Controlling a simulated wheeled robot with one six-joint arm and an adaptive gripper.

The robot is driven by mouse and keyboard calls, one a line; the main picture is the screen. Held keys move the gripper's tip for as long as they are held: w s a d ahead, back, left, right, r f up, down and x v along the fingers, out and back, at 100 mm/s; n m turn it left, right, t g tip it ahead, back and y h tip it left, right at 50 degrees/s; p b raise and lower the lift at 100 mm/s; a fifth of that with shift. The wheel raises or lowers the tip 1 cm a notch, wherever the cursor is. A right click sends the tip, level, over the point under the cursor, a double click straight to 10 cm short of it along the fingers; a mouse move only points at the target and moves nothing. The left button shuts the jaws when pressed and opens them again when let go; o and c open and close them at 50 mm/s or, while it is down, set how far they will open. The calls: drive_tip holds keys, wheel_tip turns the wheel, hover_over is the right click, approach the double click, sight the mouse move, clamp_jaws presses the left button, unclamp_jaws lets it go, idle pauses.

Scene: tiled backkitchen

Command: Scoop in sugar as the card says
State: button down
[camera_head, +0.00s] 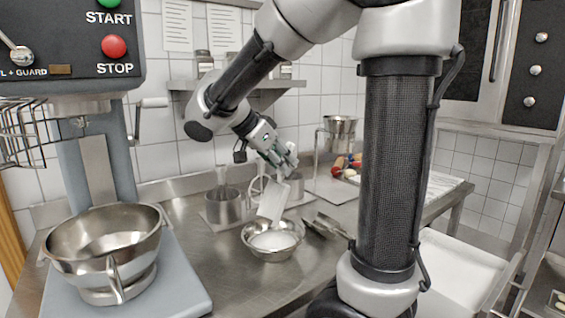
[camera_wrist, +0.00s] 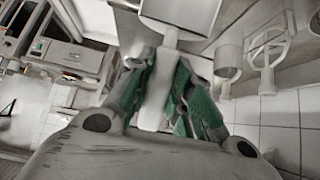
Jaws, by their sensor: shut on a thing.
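My gripper (camera_head: 281,158) is shut on the handle of a white scoop (camera_head: 273,200), which hangs down below it. In the wrist view, my green-padded gripper (camera_wrist: 168,85) has the white handle between its fingers, and the scoop's broad end (camera_wrist: 185,12) is cut by the top edge. The scoop's lower end is over a small steel bowl (camera_head: 258,251) holding white sugar (camera_head: 273,240); I cannot tell whether it touches the sugar. A large steel mixer bowl (camera_head: 105,264) stands at the left, with pale contents (camera_head: 112,242). Two paper cards (camera_head: 178,25) (camera_head: 224,28) hang on the wall, their text unreadable.
A steel pot (camera_head: 224,207) and a white beater (camera_head: 257,184) stand behind the sugar bowl. Dark-ended utensils (camera_head: 328,228) lie right of it. Fruit or vegetables (camera_head: 347,165) lie farther back. The mixer head (camera_head: 70,45) overhangs the left. The steel counter (camera_head: 215,285) is clear in front.

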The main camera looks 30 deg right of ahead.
wheel_tip(320, 180, up, 4)
drive_tip(key=y, duration=0.4)
drive_tip(key=shift+d+y, duration=0.1)
drive_tip(key=shift+y, duration=0.3)
drive_tip(key=shift+r+y, duration=0.55)
drive_tip(key=shift+y, duration=0.25)
drive_tip(key=s+r+y, duration=0.2)
drive_tip(key=s+y, duration=0.4)
drive_tip(key=shift+g, duration=0.3)
drive_tip(key=shift+s, duration=0.1)
